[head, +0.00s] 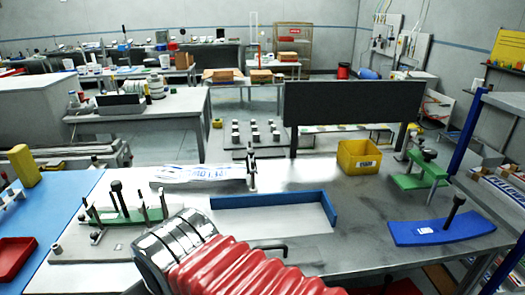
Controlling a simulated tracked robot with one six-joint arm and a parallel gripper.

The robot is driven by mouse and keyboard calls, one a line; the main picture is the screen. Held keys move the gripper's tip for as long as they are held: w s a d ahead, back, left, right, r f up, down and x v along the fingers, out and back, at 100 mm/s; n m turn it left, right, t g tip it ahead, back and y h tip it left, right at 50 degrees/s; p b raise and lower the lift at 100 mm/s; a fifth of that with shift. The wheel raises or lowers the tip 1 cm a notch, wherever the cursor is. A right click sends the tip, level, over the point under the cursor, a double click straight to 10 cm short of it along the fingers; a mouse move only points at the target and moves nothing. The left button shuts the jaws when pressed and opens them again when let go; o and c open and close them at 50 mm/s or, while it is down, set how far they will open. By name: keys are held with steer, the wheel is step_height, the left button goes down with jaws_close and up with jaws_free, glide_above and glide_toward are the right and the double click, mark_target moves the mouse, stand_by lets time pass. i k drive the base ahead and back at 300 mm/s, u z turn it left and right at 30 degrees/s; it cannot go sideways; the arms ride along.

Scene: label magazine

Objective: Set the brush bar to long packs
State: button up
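Which part is the brush bar I cannot tell, and no long-pack marking is readable. At the left of the bench, a pale plate (70,250) carries a green bar (125,217) with several upright pins and dark knobs. At the right, a green bracket (418,180) with knobs stands behind a curved blue plate (440,229) with a black-handled post (453,210). My arm, with red bellows and a black and silver joint, crosses the front and hides part of the bench. My gripper is not visible.
A blue-edged tray (318,198) lies mid-bench, behind a black handle (270,247). A printed white bag (200,173) and a small upright post (252,178) are behind it. A yellow bin (358,158) stands back right, near a dark panel (345,102). A red tray (14,256) is far left.

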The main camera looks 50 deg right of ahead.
mark_target(250, 158)
steer(key=u, duration=0.05)
steer(key=i, duration=1)
steer(key=z, duration=0.05)
